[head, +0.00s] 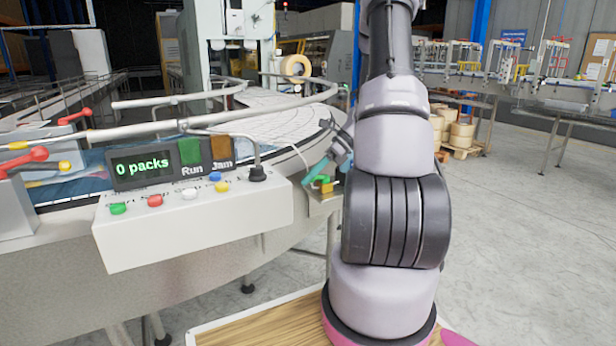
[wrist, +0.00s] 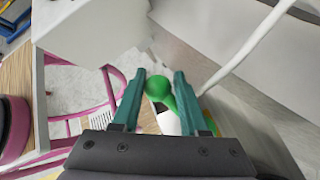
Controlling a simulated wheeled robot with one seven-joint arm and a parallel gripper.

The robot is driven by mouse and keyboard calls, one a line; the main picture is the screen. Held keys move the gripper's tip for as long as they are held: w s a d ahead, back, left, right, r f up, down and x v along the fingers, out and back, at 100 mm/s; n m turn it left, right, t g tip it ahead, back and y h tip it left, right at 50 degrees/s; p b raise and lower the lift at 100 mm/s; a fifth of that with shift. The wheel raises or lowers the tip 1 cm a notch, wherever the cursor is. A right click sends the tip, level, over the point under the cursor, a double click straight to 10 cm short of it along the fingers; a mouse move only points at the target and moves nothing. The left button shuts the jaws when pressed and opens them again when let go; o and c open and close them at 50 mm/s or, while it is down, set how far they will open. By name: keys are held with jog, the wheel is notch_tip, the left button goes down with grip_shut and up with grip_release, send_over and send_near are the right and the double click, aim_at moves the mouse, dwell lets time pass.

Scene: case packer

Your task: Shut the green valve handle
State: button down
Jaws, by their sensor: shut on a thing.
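The green valve handle (wrist: 158,88) shows its round knob end between my gripper's teal fingers in the wrist view. Its arm runs down to the right, partly behind the right finger. My gripper (wrist: 159,78) is shut on the handle. In the head view the green handle (head: 323,179) sits on a small yellow valve body (head: 327,188), beside the right end of the conveyor. My gripper (head: 318,172) reaches it from behind my arm, which hides part of the area.
Red-handled levers (head: 28,160) are at far left. A curved guide rail (head: 300,98) runs above the conveyor. Open floor (head: 520,220) lies right.

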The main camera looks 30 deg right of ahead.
jog(key=shift+s+d+f, duration=0.1)
jog(key=shift+s+f, duration=0.1)
jog(key=shift+s, duration=0.05)
jog(key=c, duration=0.5)
grip_release()
jog(key=shift+c, duration=0.2)
jog(key=shift+r, duration=0.1)
jog(key=shift+w, duration=0.1)
jog(key=shift+d+r, duration=0.2)
jog(key=v, duration=1)
jog(key=shift+d+r, duration=0.1)
